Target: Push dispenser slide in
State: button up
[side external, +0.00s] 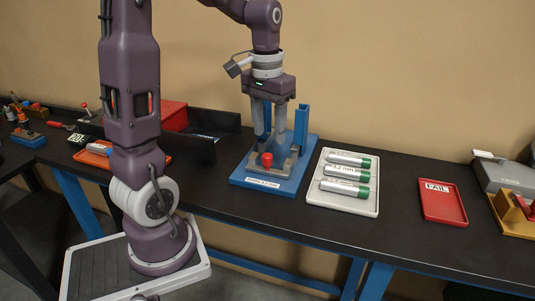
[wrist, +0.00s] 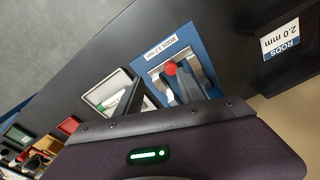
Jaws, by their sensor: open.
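The dispenser has a blue base (side external: 242,177) with blue uprights and a label along its front edge; the wrist view reads "RODS 3.2 mm" on it. A grey slide with a red knob (side external: 267,160) sits at the front middle of the base. The knob also shows in the wrist view (wrist: 171,68). My gripper (side external: 268,138) points down over the dispenser, between the uprights and close to the knob. Its two fingers are apart with nothing between them, also in the wrist view (wrist: 156,86). I cannot tell whether a finger touches the knob.
A pale tray (side external: 342,207) with several green-capped tubes stands just right of the dispenser. A red FAIL tray (side external: 442,202) lies further right. A dark rail (side external: 190,147) and a red box (side external: 173,115) are at left. Bare black bench lies between the trays.

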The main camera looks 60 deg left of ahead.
aim_at(267, 156)
jog(key=a, duration=0.1)
jog(key=f, duration=0.1)
jog(key=a+f, duration=0.1)
jog(key=shift+w+a+f+n+g, duration=0.2)
jog(key=shift+w+a+n+g, duration=0.05)
jog(key=shift+a+n+g, duration=0.1)
notch_tip(267, 156, down, 6)
jog(key=shift+f, duration=0.2)
jog(key=shift+c, duration=0.5)
grip_shut()
jog(key=shift+r, duration=0.1)
